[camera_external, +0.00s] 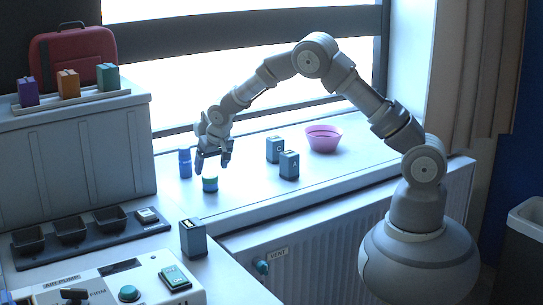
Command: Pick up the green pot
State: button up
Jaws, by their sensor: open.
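A small green pot (210,184) with a teal-green lid stands upright on the white window ledge (255,195). My gripper (212,164) hangs above it with its blue-grey fingers pointing down. The fingers are open, one to the left and one to the right above the pot. They seem to hold nothing. The picture is too small to tell how wide the gap between fingertips and lid is.
A blue cylinder (185,163) stands close left of my gripper. A grey cabinet (80,155) rises at the left. The ledge's front strip is clear.

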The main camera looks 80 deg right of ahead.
aim_at(210, 175)
jog(key=b+x, duration=0.2)
jog(key=x, duration=0.3)
jog(key=shift+a+f, duration=0.1)
jog(key=shift+f, duration=0.15)
jog(key=shift+r, duration=0.15)
jog(key=shift+c, duration=0.2)
jog(key=c, duration=1.1)
